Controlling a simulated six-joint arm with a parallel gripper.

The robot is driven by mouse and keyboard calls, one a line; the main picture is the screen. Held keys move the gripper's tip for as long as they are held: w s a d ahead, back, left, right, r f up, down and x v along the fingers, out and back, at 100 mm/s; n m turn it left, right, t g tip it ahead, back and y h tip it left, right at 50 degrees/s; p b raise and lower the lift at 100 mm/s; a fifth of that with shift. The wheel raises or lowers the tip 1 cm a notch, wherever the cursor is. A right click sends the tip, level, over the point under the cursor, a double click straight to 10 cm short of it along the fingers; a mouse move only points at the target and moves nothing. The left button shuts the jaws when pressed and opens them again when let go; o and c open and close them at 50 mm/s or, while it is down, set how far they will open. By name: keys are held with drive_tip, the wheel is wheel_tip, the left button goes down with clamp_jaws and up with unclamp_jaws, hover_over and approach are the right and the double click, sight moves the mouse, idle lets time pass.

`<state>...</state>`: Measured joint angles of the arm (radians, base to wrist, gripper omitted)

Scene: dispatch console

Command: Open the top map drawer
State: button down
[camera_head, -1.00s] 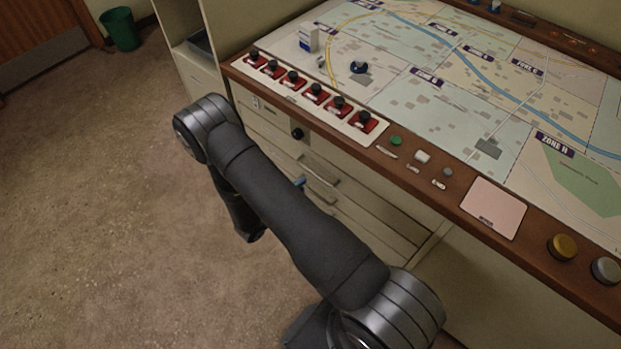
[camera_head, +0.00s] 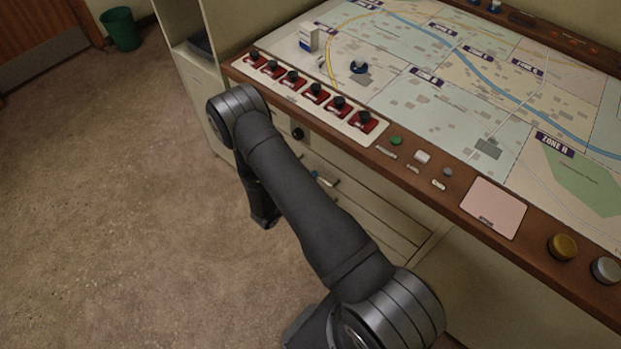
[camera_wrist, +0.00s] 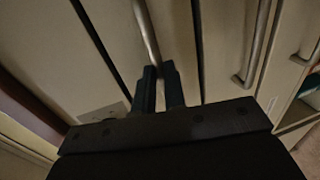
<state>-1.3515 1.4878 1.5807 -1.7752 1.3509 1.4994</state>
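The map drawers are pale fronts with metal bar handles, under the map console. In the wrist view the drawer nearest the console's brown edge, seemingly the top map drawer (camera_wrist: 126,32), has a bar handle (camera_wrist: 147,28). My gripper (camera_wrist: 160,72) is at that handle, and the bar runs down to its two dark fingertips, seemingly between them. The gap between the fingers is narrow, and I cannot tell whether they press on the bar. My arm hides most of the drawer fronts.
A second drawer handle (camera_wrist: 254,45) is beside my gripper in the wrist view. The console's brown edge (camera_head: 400,158) overhangs the drawers. A black knob (camera_head: 297,133) sticks out above the drawers. The floor (camera_head: 100,220) at left is clear.

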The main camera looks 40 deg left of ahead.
drive_tip(key=shift+s, duration=0.1)
drive_tip(key=f+v, duration=0.2)
drive_tip(key=v, duration=0.9)
drive_tip(key=s+f+v, duration=0.1)
drive_tip(key=f+v, duration=0.1)
drive_tip(key=v, duration=1)
drive_tip(key=shift+f, duration=0.4)
drive_tip(key=c, duration=1.5)
unclamp_jaws()
drive_tip(key=v, duration=1.7)
drive_tip(key=shift+s, duration=0.3)
